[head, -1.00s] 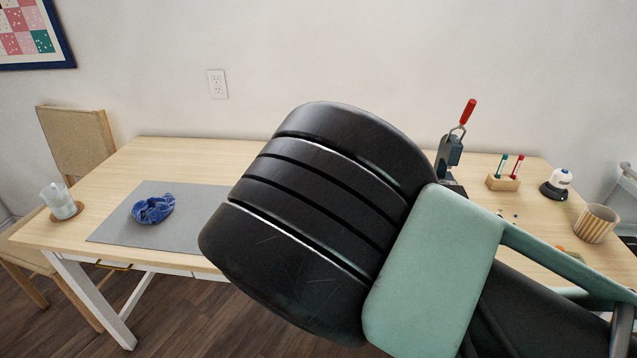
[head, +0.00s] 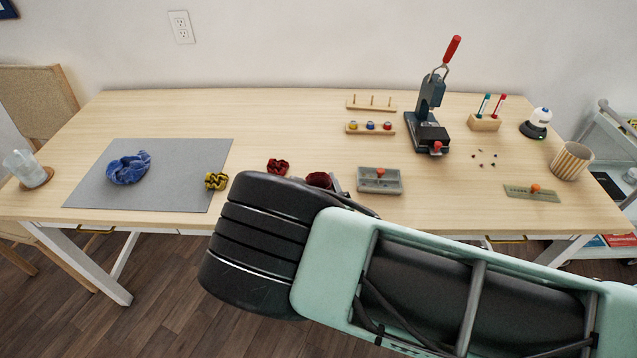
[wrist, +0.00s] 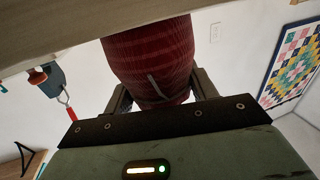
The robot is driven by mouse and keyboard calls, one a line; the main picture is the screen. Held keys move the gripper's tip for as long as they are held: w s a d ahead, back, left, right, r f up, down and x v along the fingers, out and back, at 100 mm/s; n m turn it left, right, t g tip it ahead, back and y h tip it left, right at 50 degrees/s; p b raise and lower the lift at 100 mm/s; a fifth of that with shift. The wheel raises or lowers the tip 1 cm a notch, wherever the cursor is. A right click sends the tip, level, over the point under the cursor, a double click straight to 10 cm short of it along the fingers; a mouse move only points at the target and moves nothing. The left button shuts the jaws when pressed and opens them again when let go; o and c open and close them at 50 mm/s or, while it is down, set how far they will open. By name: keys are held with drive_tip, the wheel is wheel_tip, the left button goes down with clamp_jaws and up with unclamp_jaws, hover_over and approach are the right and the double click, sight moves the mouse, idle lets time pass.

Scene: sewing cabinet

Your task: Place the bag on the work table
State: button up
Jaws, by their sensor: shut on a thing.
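The bag (wrist: 150,48) is dark red with fine lighter stripes and fills the upper middle of the wrist view. My gripper (wrist: 160,88) is shut on it, with one finger on each side. In the head view my arm hides the gripper and most or all of what it holds. The work table (head: 270,115) is pale wood with white legs. My forearm and wrist lie across its front edge in the head view. The wrist view shows the table (wrist: 60,35) upside down, close to the bag; I cannot tell whether they touch.
A grey mat (head: 190,180) holds a blue scrunchie (head: 128,168); a yellow one (head: 216,181) lies at its edge. Dark red pieces (head: 278,166) lie near my wrist. A press (head: 428,115), a grey tray (head: 380,180) and a striped cup (head: 571,161) stand right. The back-left tabletop is clear.

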drive_tip(key=shift+f, duration=0.2)
drive_tip(key=o, duration=1.1)
drive_tip(key=shift+c, duration=0.2)
drive_tip(key=shift+r, duration=0.2)
